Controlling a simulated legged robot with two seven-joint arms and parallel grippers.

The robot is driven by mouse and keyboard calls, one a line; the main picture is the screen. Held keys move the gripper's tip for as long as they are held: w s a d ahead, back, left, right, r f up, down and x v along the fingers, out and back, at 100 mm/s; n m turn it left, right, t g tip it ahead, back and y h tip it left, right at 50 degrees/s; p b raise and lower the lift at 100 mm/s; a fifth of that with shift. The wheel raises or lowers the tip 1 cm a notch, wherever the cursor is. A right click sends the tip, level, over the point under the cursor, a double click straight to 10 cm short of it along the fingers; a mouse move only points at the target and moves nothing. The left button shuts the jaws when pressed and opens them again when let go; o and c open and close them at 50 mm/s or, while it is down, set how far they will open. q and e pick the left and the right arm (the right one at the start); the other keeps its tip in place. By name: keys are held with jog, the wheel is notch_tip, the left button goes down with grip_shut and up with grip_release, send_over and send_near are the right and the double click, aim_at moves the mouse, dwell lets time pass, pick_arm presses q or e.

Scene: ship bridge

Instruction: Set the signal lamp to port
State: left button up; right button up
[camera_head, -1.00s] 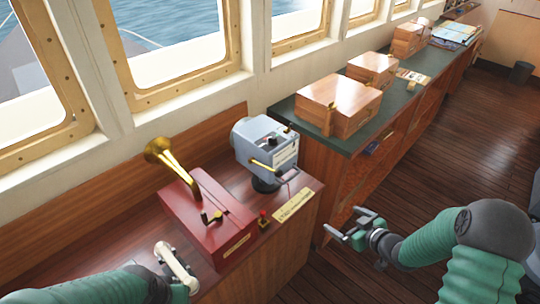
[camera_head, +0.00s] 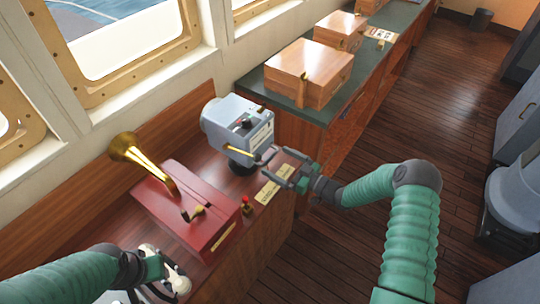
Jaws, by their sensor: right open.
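The signal lamp (camera_head: 238,127) is a grey-blue box on a dark round base, standing on the wooden console. A brass lever (camera_head: 262,155) sticks out on its near right side. My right gripper (camera_head: 279,163) is open, its fingers just right of the lamp and close to the lever; I cannot tell whether they touch it. A yellow label plate (camera_head: 275,184) lies on the console below the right gripper. My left gripper (camera_head: 165,276) is at the lower left, in front of the red horn box; its finger opening is not clear.
The red box (camera_head: 187,210) with a brass horn (camera_head: 128,148) stands left of the lamp. Wooden boxes (camera_head: 308,72) stand on the green-topped counter (camera_head: 262,88) behind.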

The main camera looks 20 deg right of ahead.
aim_at(271, 156)
jog(key=shift+x, duration=1.85)
